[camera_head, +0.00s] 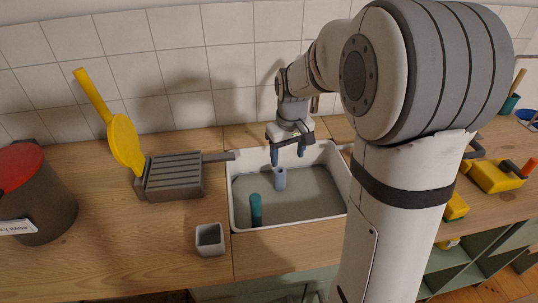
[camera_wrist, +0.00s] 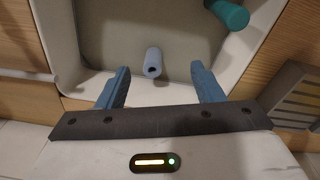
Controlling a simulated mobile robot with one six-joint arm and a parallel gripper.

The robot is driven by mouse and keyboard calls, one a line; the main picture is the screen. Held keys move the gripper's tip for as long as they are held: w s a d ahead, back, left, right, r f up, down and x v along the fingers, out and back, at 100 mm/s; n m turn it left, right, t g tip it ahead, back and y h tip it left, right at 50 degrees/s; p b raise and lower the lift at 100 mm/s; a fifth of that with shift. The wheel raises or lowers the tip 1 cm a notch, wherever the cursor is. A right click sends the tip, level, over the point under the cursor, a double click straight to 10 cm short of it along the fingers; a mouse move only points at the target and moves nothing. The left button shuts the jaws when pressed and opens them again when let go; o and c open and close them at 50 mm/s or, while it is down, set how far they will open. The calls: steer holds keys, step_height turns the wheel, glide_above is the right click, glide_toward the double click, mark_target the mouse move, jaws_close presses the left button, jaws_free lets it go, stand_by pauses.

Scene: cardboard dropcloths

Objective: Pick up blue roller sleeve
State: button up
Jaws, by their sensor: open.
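The blue roller sleeve (camera_head: 280,179) is a pale blue hollow cylinder standing in the white sink basin (camera_head: 231,200). In the wrist view the sleeve (camera_wrist: 153,62) shows its dark open end, ahead of and between the spread fingers. My gripper (camera_head: 287,154) is above the basin, over the sleeve, with its two blue fingers apart and nothing between the tips. It also shows in the wrist view (camera_wrist: 160,75). The fingers do not appear to touch the sleeve.
A teal cylinder (camera_head: 255,209) stands in the basin to the left; it also shows in the wrist view (camera_wrist: 228,14). The basin walls surround both. A grey ribbed box (camera_head: 173,175), a yellow paddle (camera_head: 124,141), a grey cup (camera_head: 210,239) and a red-lidded bin (camera_head: 42,205) stand left.

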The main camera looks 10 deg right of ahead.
steer(key=n+g+b, duration=0.1)
steer(key=n, duration=0.1)
glide_above(280, 175)
steer(key=w, duration=0.2)
step_height(280, 175, down, 11)
steer(key=f, duration=0.7)
steer(key=shift+d+f, duration=0.2)
steer(key=shift+d, duration=0.05)
steer(key=c, duration=1)
